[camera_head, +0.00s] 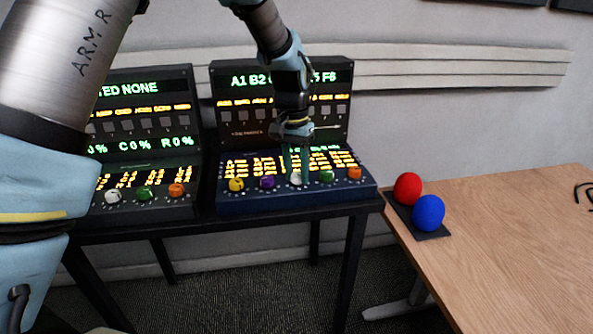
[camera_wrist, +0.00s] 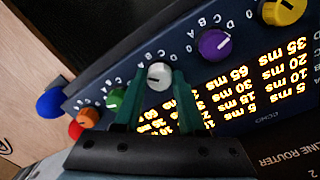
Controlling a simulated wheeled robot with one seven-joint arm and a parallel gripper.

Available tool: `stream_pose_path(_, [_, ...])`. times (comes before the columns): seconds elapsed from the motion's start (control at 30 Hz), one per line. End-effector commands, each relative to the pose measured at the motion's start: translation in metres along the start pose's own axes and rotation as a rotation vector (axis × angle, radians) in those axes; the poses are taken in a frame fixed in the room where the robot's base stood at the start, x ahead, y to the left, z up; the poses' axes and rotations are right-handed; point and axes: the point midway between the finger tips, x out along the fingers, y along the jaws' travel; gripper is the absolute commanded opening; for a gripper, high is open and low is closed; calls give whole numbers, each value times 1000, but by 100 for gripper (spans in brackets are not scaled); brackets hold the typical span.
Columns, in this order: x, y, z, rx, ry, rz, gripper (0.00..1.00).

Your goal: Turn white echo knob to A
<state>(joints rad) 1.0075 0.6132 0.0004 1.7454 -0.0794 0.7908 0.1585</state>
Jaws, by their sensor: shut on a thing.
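The white knob (camera_wrist: 159,76) sits in the middle of the knob row on the right console, between the purple knob (camera_wrist: 214,44) and the green knob (camera_wrist: 115,98). In the head view the white knob (camera_head: 295,179) is partly covered by my gripper (camera_head: 297,176). In the wrist view my gripper (camera_wrist: 158,84) has its two green fingers on either side of the white knob, shut on it. A dark pointer mark shows on the knob's face.
A yellow knob (camera_head: 236,184) and an orange knob (camera_head: 355,173) share the row. Another console (camera_head: 145,150) stands to the left on the same black table. Red (camera_head: 408,188) and blue (camera_head: 429,211) balls sit on a wooden table (camera_head: 510,240) at right.

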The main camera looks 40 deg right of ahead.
Motion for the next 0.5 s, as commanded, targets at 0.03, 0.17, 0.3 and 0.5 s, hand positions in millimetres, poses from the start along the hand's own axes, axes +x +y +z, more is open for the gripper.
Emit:
stream_pose_path(0.03, [-1, -1, -1, 16, 1, 0, 0])
stream_pose_path(0.17, [-1, 0, -1, 51, 0, 1, 0])
stream_pose_path(0.3, [-1, 0, -1, 68, -1, 0, 0])
stream_pose_path(0.5, [-1, 0, -1, 73, -1, 0, 0])
